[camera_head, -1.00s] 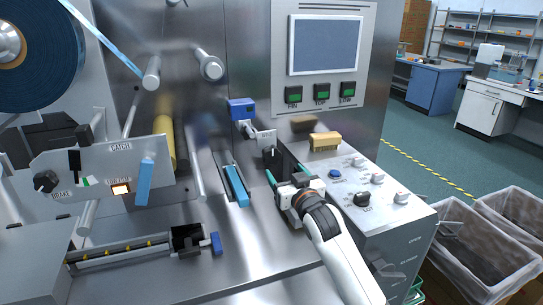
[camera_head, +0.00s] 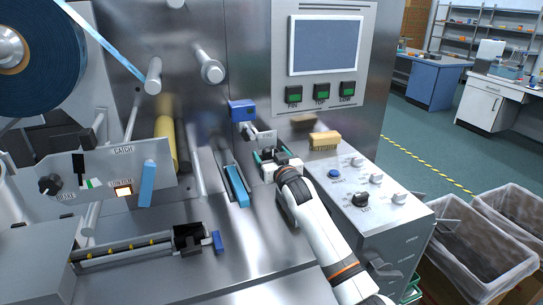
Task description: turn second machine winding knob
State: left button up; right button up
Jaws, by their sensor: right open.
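My right gripper (camera_head: 268,156) is in the middle of the machine, reaching in from the lower right. Its green-tipped fingers are open, just below a small blue block on a metal bracket (camera_head: 242,111). What lies between the fingers is mostly hidden by the gripper, so I cannot tell whether it touches a knob. A black knob (camera_head: 360,199) is on the control box at right, among several pale knobs and a blue button (camera_head: 334,174). Another black knob (camera_head: 49,185) is on the left panel beside the label BRAKE. My left gripper is not in view.
A yellow-brown brush (camera_head: 325,140) lies on the control box behind the knobs. A blue bar (camera_head: 236,186) sits left of my right gripper. A screen (camera_head: 325,45) with green buttons is above. Lined bins (camera_head: 492,245) stand at the right.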

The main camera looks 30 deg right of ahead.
jog(key=c, duration=1)
jog(key=shift+o, duration=0.2)
jog(key=m+p, duration=0.1)
jog(key=m, duration=0.3)
jog(key=m+p, duration=0.1)
jog(key=m, duration=0.3)
jog(key=shift+m+p, duration=0.3)
jog(key=shift+p, duration=0.1)
jog(key=m+p, duration=0.2)
jog(key=m, duration=0.4)
jog(key=shift+r, duration=0.1)
jog(key=m+p, duration=0.1)
jog(key=m, duration=0.3)
jog(key=shift+p, duration=0.3)
jog(key=shift+m+p, duration=0.4)
jog(key=shift+m, duration=1)
